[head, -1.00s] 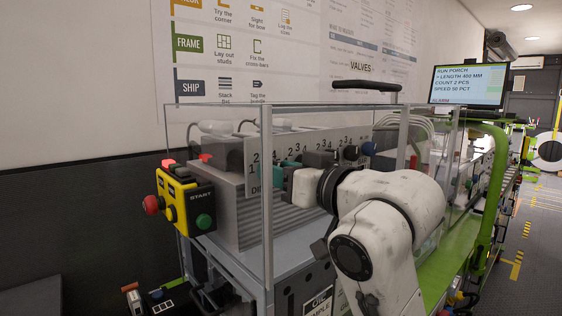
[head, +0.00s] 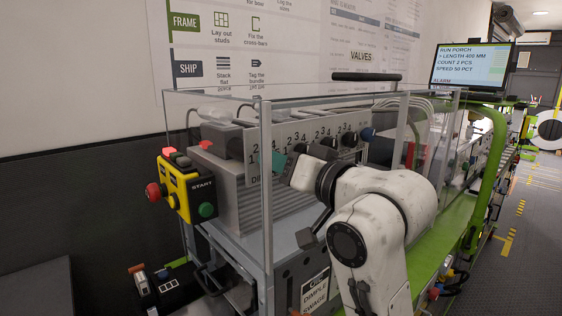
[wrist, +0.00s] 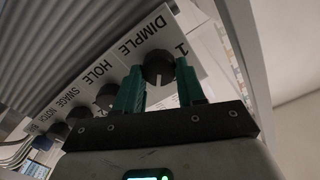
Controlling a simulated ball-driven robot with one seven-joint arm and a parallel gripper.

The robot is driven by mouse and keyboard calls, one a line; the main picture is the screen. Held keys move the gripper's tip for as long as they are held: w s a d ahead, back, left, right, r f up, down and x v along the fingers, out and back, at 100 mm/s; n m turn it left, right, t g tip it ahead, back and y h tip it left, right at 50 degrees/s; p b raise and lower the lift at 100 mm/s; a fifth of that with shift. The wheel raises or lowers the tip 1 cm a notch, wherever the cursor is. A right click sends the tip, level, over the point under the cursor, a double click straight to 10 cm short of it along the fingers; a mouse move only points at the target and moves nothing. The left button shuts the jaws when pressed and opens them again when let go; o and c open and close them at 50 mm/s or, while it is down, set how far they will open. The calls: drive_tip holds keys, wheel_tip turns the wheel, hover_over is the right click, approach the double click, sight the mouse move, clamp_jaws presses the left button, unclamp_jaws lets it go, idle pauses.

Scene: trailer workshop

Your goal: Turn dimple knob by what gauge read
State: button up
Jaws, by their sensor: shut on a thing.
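A "1" shows beside the right finger; the other numbers around this knob are hidden there. I cannot surely read its pointer. In the head view, my green fingers (head: 279,162) reach the panel's left end, and my wrist hides most of the knob. I cannot make out a gauge in either view.
More dark knobs, HOLE (wrist: 108,97) and SWAGE (wrist: 80,114), stand close by in the row. Clear guard panes with upright posts (head: 265,190) surround the machine. A yellow START box (head: 186,190) is at left. A screen (head: 472,66) reads LENGTH 400 MM, COUNT 2 PCS.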

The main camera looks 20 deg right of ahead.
drive_tip(key=o, duration=1.1)
drive_tip(key=shift+c, duration=0.2)
drive_tip(key=b+v, duration=0.7)
drive_tip(key=v, duration=0.3)
drive_tip(key=shift+s+d, duration=0.15)
drive_tip(key=shift+s, duration=0.2)
drive_tip(key=shift+s, duration=0.1)
